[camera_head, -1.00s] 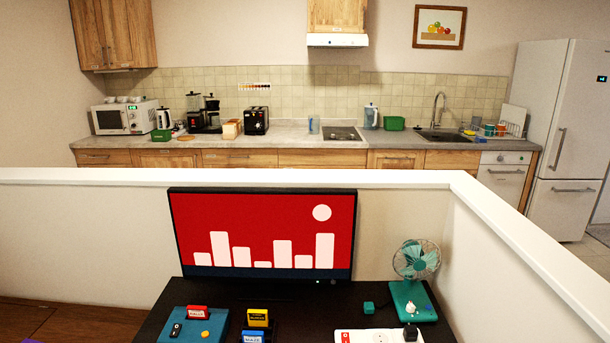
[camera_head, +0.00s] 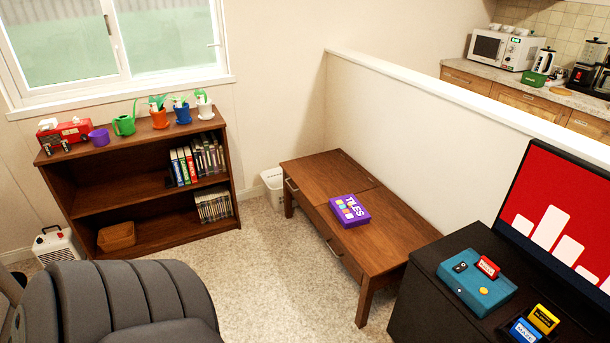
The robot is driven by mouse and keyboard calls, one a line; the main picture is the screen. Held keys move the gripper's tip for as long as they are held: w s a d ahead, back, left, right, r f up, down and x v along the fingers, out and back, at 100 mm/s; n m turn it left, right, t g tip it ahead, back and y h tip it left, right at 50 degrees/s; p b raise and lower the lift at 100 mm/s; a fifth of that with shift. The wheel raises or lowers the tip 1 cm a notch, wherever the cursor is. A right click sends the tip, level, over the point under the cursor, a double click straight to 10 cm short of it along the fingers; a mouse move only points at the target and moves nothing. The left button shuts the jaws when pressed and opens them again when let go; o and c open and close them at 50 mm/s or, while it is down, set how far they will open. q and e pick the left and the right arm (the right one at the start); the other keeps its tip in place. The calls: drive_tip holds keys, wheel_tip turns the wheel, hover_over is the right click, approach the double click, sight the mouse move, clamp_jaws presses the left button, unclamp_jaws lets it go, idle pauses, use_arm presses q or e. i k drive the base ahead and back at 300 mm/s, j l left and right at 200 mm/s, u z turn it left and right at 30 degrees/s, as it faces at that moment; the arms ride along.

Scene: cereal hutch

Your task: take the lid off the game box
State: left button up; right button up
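A purple game box (camera_head: 349,210) marked "TILES" lies flat on a low brown wooden table (camera_head: 400,232). Its lid shows coloured squares on top, and it looks shut. Neither of my grippers shows in the head view.
A dark armchair (camera_head: 125,298) stands at the front left. A brown bookshelf (camera_head: 150,215) with pots and books is under the window. A black TV stand (camera_head: 425,300) holds a teal console (camera_head: 477,280) at the right. A white half wall (camera_head: 400,130) runs behind the table. Carpet (camera_head: 270,270) between is clear.

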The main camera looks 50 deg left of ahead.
sight(349, 208)
drive_tip(key=u, duration=1.2)
